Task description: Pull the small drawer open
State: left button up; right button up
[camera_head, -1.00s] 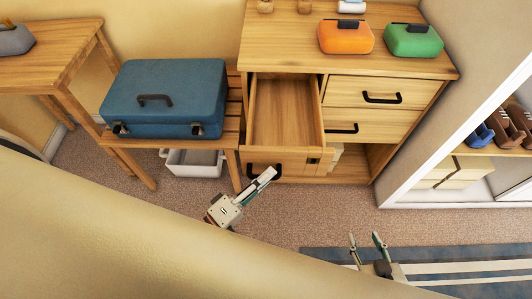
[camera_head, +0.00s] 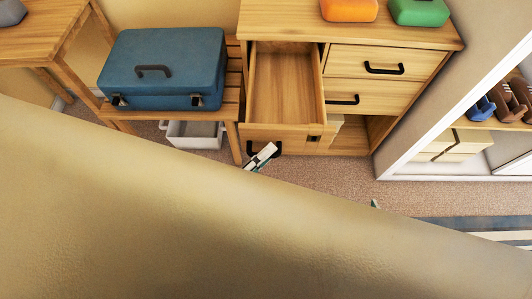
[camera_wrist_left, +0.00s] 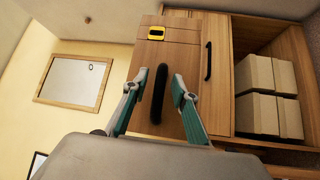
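The small drawer (camera_head: 285,85) is pulled well out at the upper left of the wooden dresser, and its inside looks empty. Its front carries a black handle (camera_head: 250,147), which also shows upright in the left wrist view (camera_wrist_left: 158,95). My left gripper (camera_head: 264,155) is at the handle. In the left wrist view its two fingers (camera_wrist_left: 159,92) stand apart on either side of the handle, with gaps visible. Of my right gripper (camera_head: 375,203) only a fingertip shows in the head view, over the carpet, clear of the dresser.
A blue suitcase (camera_head: 165,65) lies on a slatted bench left of the drawer, with a white bin (camera_head: 192,135) below. A large pale yellow surface (camera_head: 180,215) fills the foreground and hides most of my arms. Orange (camera_head: 349,8) and green (camera_head: 419,11) cases sit on the dresser.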

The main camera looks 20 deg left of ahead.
pick_arm(q)
jog(key=shift+s, duration=0.1)
jog(key=v, duration=1.2)
jog(key=w+d+f+m+g+y, duration=0.2)
jog(key=w+f+m+g+y, duration=0.15)
jog(key=w+m, duration=0.35)
jog(key=a+f+m+g+y, duration=0.3)
jog(key=a+f+m, duration=0.2)
jog(key=m, duration=0.3)
jog(key=shift+w+a+f, duration=0.4)
jog(key=shift+w+f, duration=0.1)
jog(key=shift+f, duration=0.3)
